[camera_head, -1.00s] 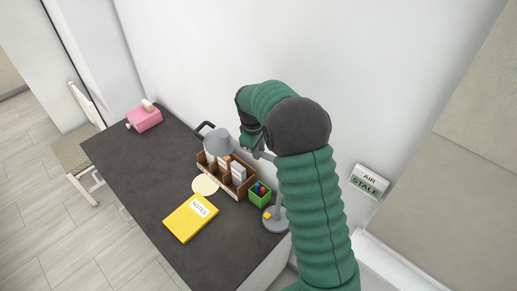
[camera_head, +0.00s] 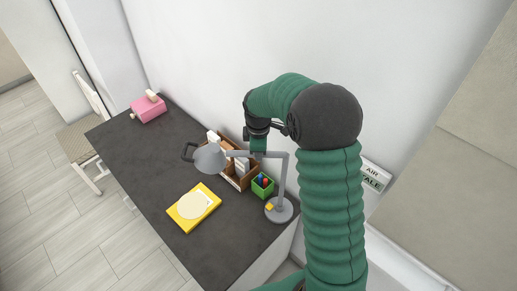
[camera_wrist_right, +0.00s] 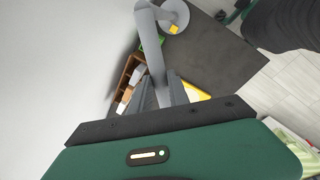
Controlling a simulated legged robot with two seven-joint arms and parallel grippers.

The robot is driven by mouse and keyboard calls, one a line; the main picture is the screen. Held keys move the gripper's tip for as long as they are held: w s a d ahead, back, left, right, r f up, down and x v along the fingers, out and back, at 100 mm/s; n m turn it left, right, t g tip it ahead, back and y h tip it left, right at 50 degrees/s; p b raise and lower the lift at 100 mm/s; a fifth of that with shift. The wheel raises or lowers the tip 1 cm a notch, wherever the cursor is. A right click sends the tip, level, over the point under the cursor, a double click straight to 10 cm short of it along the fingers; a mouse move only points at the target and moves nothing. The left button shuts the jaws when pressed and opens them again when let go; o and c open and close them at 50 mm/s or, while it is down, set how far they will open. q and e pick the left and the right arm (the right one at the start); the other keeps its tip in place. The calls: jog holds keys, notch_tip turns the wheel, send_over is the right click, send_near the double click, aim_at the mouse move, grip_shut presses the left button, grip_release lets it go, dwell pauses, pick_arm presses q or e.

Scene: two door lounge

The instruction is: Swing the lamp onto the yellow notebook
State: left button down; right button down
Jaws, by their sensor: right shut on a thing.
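The grey desk lamp (camera_head: 210,158) stands on a round base near the desk's right end, its arm reaching left with the shade at its end. A pale round light patch lies on the yellow notebook (camera_head: 183,213), covering most of its label; the notebook lies flat on the dark desk. My right gripper (camera_head: 258,153) is shut on the lamp's arm, between post and shade. In the right wrist view the lamp arm (camera_wrist_right: 155,55) runs in between my fingers (camera_wrist_right: 161,92), and a yellow corner of the notebook (camera_wrist_right: 196,92) shows. My left gripper is out of view.
A brown organiser (camera_head: 240,183) stands at the wall behind the lamp arm, with a green pen cup (camera_head: 262,190) beside it. A pink box (camera_head: 148,109) sits at the far end. A white AIR sign (camera_head: 374,173) is on the wall. The desk's middle is clear.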

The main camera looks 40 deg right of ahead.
jog(key=shift+s+f, duration=0.2)
jog(key=c, duration=1.5)
grip_release()
jog(key=shift+o, duration=1.2)
jog(key=shift+w, duration=0.1)
jog(key=shift+d, duration=0.1)
notch_tip(320, 180, up, 16)
jog(key=s+a+b, duration=0.2)
jog(key=shift+r+b, duration=0.25)
jog(key=shift+b, duration=0.05)
